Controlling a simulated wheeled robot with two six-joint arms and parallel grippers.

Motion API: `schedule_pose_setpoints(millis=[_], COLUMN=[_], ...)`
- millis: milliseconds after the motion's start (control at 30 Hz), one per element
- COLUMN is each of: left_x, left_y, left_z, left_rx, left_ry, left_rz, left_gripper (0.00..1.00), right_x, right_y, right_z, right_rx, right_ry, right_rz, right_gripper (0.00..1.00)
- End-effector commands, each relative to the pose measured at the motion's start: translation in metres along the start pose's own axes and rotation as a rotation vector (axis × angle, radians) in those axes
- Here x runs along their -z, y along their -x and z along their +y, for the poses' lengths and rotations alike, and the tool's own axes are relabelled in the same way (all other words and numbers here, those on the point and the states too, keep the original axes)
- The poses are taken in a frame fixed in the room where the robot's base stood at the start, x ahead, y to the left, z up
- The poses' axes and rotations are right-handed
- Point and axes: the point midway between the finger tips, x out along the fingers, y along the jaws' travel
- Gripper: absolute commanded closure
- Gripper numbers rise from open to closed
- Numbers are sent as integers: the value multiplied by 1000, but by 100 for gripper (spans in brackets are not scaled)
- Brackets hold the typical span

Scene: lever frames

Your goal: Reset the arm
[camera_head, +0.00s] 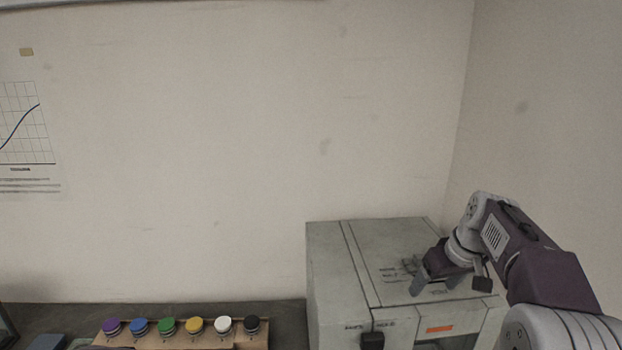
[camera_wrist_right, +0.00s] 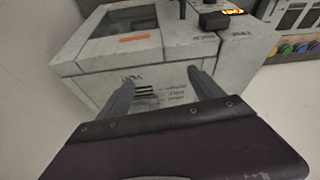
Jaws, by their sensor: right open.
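My right arm comes in from the right in the head view, and its gripper (camera_head: 432,288) is over the top of a grey box-shaped machine (camera_head: 335,265). In the right wrist view the gripper (camera_wrist_right: 160,88) has its two fingers spread apart with nothing between them. The machine (camera_wrist_right: 95,68) lies beyond the fingertips, with an orange label and dark printed text on it. I cannot tell whether the fingers touch it. My left gripper is in neither view.
A wooden rack (camera_head: 190,341) with several colour-capped jars stands on the dark bench (camera_head: 60,312) left of the machine. A black knob (camera_head: 372,341) is on the machine's front. Walls stand behind and right.

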Motion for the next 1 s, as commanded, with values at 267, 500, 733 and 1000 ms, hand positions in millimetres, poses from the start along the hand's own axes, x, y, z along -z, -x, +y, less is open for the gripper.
schedule_pose_setpoints(millis=[267, 500, 733, 1000], left_x=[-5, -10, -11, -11], left_y=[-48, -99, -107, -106], left_z=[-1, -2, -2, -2], left_rx=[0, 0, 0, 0], left_ry=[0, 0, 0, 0], left_rz=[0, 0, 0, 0], left_gripper=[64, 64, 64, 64], right_x=[-61, -176, -304, -302], right_y=[-70, -160, -204, -214], right_z=[-63, -124, -145, -141], right_rx=[60, 73, 8, -33], right_ry=[77, 73, -83, -215], right_rz=[-103, -244, -349, -284], right_gripper=[24, 24, 24, 24])
